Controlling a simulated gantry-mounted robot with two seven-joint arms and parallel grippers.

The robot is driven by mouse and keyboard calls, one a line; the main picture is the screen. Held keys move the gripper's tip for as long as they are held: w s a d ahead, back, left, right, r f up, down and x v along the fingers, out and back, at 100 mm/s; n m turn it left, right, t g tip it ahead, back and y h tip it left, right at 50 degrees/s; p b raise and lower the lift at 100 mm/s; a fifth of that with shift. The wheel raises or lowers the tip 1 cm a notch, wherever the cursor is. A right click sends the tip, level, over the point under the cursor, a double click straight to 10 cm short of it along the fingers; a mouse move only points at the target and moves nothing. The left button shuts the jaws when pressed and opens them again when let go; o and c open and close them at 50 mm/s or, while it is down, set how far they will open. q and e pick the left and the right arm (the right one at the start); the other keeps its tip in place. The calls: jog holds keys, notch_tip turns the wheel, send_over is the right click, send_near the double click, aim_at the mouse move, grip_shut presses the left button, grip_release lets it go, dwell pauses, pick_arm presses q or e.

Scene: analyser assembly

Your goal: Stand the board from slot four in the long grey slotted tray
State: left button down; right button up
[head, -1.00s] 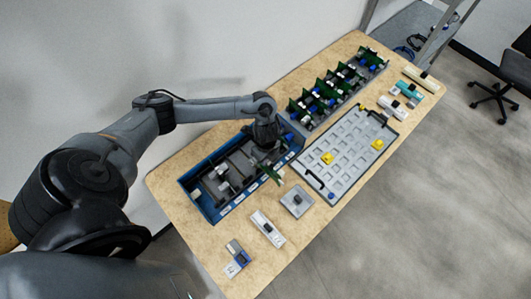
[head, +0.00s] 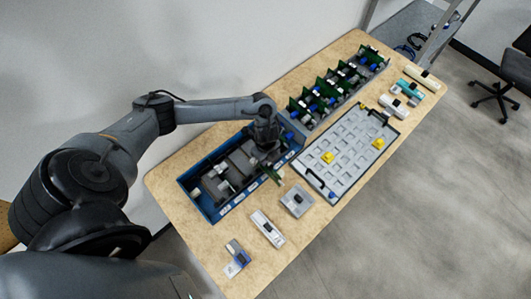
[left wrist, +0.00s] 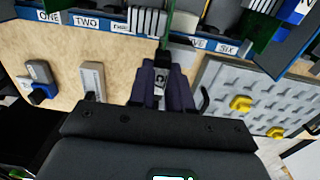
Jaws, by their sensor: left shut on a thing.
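My left gripper (head: 266,143) points down over the right part of a blue bin (head: 203,207). In the left wrist view its dark fingers (left wrist: 164,98) are close together, between the labels THREE and FIVE, where they cover the label between. It is shut on a board with a green part (head: 274,176), which sticks out below it at the bin's front edge. Most of the board is hidden by the gripper. The long grey slotted tray (head: 314,131) lies behind and to the right, with several green boards standing in it. My right gripper is out of view.
A pale grid plate (head: 345,150) with yellow pieces (head: 328,157) lies to the right. A grey block (head: 297,201), a white module (head: 268,229) and a blue-grey part (head: 237,259) lie in front of the bin. Bare wood separates them.

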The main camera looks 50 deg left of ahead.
pick_arm(q)
jog(key=shift+f+b, duration=0.8)
jog(key=shift+f, duration=0.4)
dwell(0.4)
jog(key=c, duration=1)
grip_release()
jog(key=shift+o, duration=0.8)
jog(key=shift+r+p, duration=0.2)
jog(key=shift+p, duration=0.15)
jog(key=shift+r+p, duration=1.8)
jog(key=shift+p, duration=0.35)
jog(key=shift+r, duration=0.1)
jog(key=shift+r+p, duration=0.65)
jog(key=shift+p, duration=0.15)
notch_tip(320, 180, up, 6)
jog(key=p, duration=0.6)
jog(key=shift+f, duration=0.2)
